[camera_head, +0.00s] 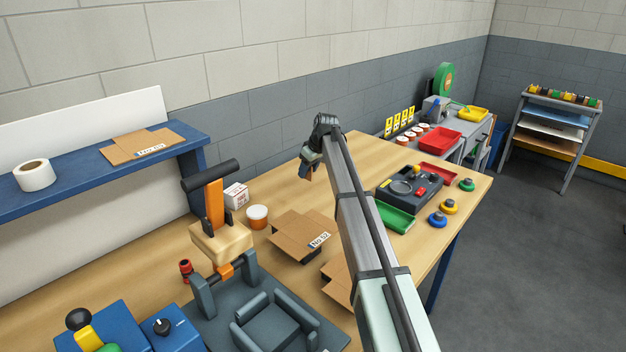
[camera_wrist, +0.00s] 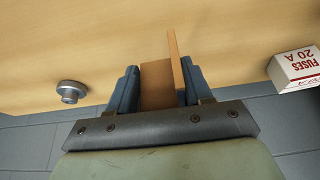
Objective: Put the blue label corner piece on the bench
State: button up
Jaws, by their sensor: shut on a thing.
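My gripper (camera_head: 307,170) is at the far side of the wooden bench (camera_head: 375,155), near the wall. In the wrist view my gripper (camera_wrist: 160,88) is shut on a brown, L-shaped corner piece (camera_wrist: 157,86), with one thin flange standing out beyond the fingers. A small brown part of the corner piece (camera_head: 309,176) also shows below the fingers in the head view. No blue label shows on the visible faces. The bench top (camera_wrist: 90,40) lies beyond the piece; I cannot tell whether they touch.
A white fuses box (camera_wrist: 296,68) and a round grey metal knob (camera_wrist: 70,91) flank my gripper in the wrist view. Bare wood lies around my gripper.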

aim_at(306, 186)
jog(key=shift+f, duration=2.1)
jog(key=shift+f, duration=0.15)
jog(key=o, duration=1)
jog(key=v, duration=1.2)
